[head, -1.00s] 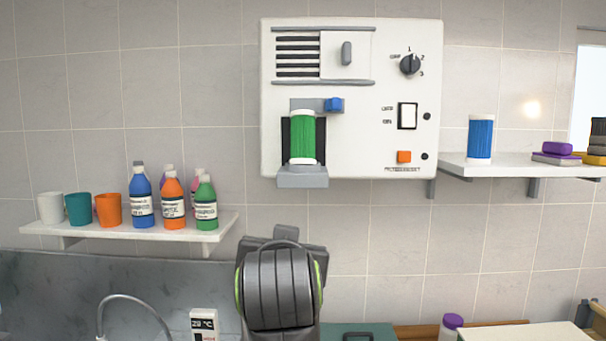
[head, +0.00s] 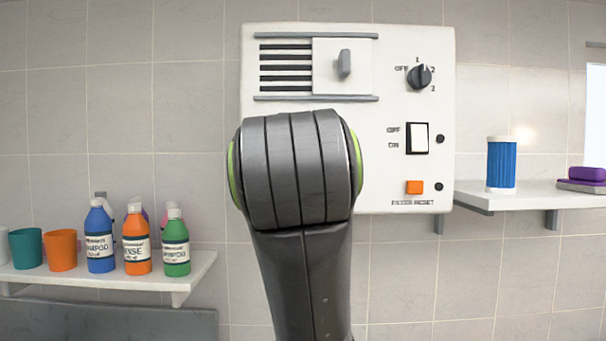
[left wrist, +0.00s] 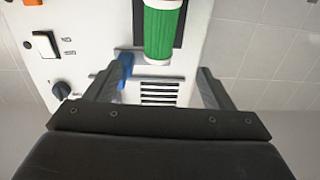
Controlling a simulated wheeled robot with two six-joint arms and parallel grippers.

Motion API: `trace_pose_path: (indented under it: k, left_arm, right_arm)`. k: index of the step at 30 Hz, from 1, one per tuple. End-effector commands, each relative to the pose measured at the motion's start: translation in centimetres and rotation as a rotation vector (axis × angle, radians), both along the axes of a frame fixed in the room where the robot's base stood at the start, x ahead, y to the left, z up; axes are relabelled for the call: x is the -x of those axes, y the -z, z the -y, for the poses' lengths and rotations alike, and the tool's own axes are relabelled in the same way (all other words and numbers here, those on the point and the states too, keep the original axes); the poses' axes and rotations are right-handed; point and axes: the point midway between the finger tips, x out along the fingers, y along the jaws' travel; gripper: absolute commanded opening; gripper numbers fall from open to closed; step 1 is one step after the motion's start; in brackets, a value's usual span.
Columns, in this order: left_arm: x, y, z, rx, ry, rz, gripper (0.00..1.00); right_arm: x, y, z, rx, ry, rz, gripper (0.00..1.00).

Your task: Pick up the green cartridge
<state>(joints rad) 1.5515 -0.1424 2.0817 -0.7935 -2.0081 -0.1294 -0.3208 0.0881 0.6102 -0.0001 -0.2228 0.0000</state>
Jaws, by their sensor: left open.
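The green cartridge (left wrist: 163,32), with white ribbed ends, stands in the wall unit's dark recess in the left wrist view, which shows the unit upside down. In the head view my left arm hides it. My left gripper (left wrist: 157,72) is open and empty, its fingers apart and pointing toward the unit. The cartridge lies ahead of the gap between them, not gripped. A blue latch (left wrist: 125,66) shows beside the cartridge end, partly behind one finger. My right gripper is in neither view.
The white wall unit (head: 385,110) carries a dial (head: 419,77), a rocker switch (head: 420,138) and an orange button (head: 414,187). A blue cartridge (head: 501,165) stands on the right shelf (head: 535,194). Cups and bottles stand on the left shelf (head: 190,272).

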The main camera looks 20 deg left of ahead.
Motion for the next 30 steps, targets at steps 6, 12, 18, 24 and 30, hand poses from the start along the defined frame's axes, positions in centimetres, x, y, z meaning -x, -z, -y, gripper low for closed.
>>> trace_pose_path:
  k: [6,12,18,24,30]
  left_arm:
    - [-3.8,-0.4,-1.4,0.000,-0.004,-0.006,0.75]
    - [-6.6,-0.2,-2.2,0.000,-0.001,-0.004,0.75]
    - [-7.6,-0.1,-2.5,0.000,-0.001,-0.003,0.75]
    - [-9.7,-0.3,-3.1,0.000,-0.002,-0.005,0.75]
    - [-11.8,0.0,-3.7,0.000,0.000,-0.003,0.75]
  right_arm:
    - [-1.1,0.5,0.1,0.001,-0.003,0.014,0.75]
    - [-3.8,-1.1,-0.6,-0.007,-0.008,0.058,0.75]
    - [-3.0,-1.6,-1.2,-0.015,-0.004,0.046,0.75]
    - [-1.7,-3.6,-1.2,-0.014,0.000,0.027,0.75]
    - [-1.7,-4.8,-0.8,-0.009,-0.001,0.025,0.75]
